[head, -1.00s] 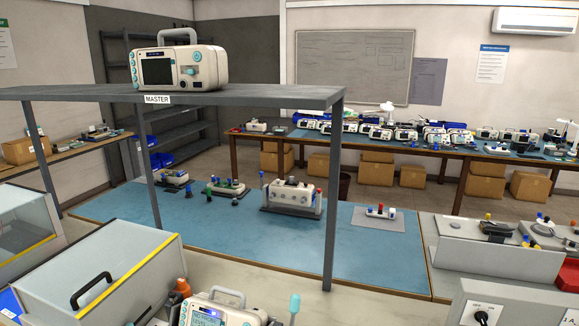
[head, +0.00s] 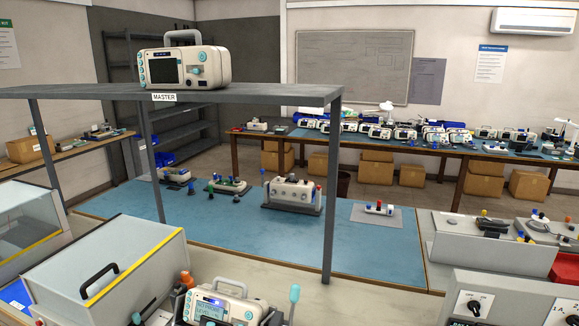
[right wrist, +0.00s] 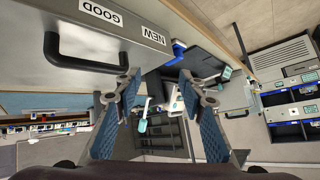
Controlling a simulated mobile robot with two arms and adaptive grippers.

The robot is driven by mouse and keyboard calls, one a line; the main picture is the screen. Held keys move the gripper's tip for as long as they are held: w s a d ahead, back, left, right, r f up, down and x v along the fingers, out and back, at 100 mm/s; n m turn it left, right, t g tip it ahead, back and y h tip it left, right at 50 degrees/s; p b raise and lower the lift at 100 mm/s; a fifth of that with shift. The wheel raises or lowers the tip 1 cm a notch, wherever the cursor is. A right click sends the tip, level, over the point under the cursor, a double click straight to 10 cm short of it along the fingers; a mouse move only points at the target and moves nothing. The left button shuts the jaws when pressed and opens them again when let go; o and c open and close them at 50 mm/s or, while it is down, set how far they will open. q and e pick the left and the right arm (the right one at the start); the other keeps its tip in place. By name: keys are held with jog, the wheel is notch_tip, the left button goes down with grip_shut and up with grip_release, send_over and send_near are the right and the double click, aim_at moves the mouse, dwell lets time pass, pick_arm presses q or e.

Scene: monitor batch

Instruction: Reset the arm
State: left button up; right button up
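My right gripper (right wrist: 160,105) shows in the right wrist view with its two blue-padded fingers wide apart and nothing between them. Neither gripper shows in the head view, and my left gripper is not seen. A monitor (head: 222,306) with a lit screen stands at the bottom of the head view, partly cut off. Another monitor (head: 183,68) sits on the grey shelf (head: 250,93) above the label "MASTER".
A blue-topped bench (head: 200,220) holds several small devices. A clear-lidded box (head: 150,250) with a black handle stands at the lower left. A grey dial panel (head: 520,300) and a red bin (head: 566,268) are at the right. The right wrist view shows a black handle (right wrist: 52,50) near labels "GOOD" and "NEW".

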jog(key=s+d+f+m+g+h, duration=0.1)
jog(key=s+d+f+g+h, duration=0.15)
jog(key=s+d, duration=0.35)
jog(key=s+d+f+m+g+h, duration=0.1)
jog(key=s+d+f+g+h, duration=0.2)
jog(key=s, duration=0.6)
jog(key=s+f+b+x, duration=0.1)
jog(key=s+x, duration=0.2)
jog(key=x, duration=1.1)
jog(key=s+d+b+x, duration=0.1)
jog(key=s+x, duration=0.2)
jog(key=x, duration=1.1)
pick_arm(q)
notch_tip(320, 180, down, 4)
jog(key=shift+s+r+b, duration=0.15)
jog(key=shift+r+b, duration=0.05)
jog(key=shift+b, duration=0.55)
pick_arm(e)
jog(key=s+d+f, duration=0.1)
jog(key=s+f, duration=0.8)
jog(key=s+d+f+g, duration=0.1)
jog(key=s+d+f, duration=0.1)
jog(key=s+f, duration=0.7)
jog(key=shift+d, duration=0.3)
jog(key=shift+f+g, duration=0.15)
jog(key=shift+g, duration=0.1)
